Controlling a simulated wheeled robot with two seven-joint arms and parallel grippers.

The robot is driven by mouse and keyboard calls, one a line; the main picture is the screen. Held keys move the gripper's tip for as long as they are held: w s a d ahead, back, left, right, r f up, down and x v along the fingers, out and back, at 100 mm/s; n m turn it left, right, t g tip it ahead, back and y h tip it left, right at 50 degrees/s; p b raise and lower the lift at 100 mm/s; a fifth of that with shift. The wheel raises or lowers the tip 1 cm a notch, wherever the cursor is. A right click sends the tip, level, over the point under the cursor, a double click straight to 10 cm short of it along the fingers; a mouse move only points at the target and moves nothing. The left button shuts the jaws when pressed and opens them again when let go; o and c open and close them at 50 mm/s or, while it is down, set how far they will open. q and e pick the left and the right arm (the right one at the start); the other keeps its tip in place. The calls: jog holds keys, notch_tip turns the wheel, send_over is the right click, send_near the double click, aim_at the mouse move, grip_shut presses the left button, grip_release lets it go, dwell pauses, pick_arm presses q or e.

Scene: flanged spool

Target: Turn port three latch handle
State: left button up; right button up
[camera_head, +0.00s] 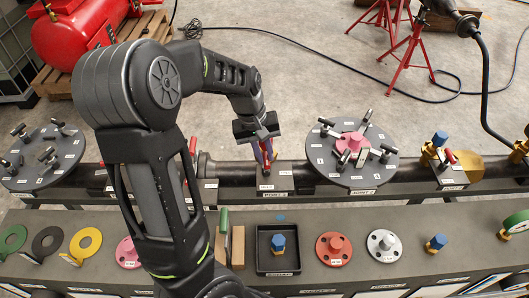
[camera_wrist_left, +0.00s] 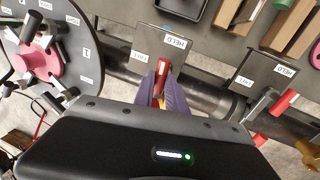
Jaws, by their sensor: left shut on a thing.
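The plate beyond the handle carries a white tag reading "HELD" in that view (camera_wrist_left: 160,42). The port number is too small for me to read surely. My right gripper is not in view.
A round flange with studs and a pink hub (camera_head: 352,150) stands right of my left gripper. Another red handle (camera_head: 450,157) sits farther right on the pipe. The front bench holds a black tray (camera_head: 262,262), a green-handled tool (camera_head: 223,222) and an orange flange (camera_head: 333,248).

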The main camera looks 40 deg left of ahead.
pick_arm(q)
grip_shut()
jog(key=shift+f+m+b, duration=0.1)
jog(key=shift+m+b, duration=0.2)
jog(key=shift+b, duration=0.05)
jog(key=shift+m, duration=0.3)
jog(key=o, duration=0.8)
grip_release()
notch_tip(320, 180, up, 8)
jog(key=a, duration=0.1)
jog(key=shift+s+a+b, duration=0.15)
jog(key=shift+s+b, duration=0.2)
jog(key=shift+s, duration=0.1)
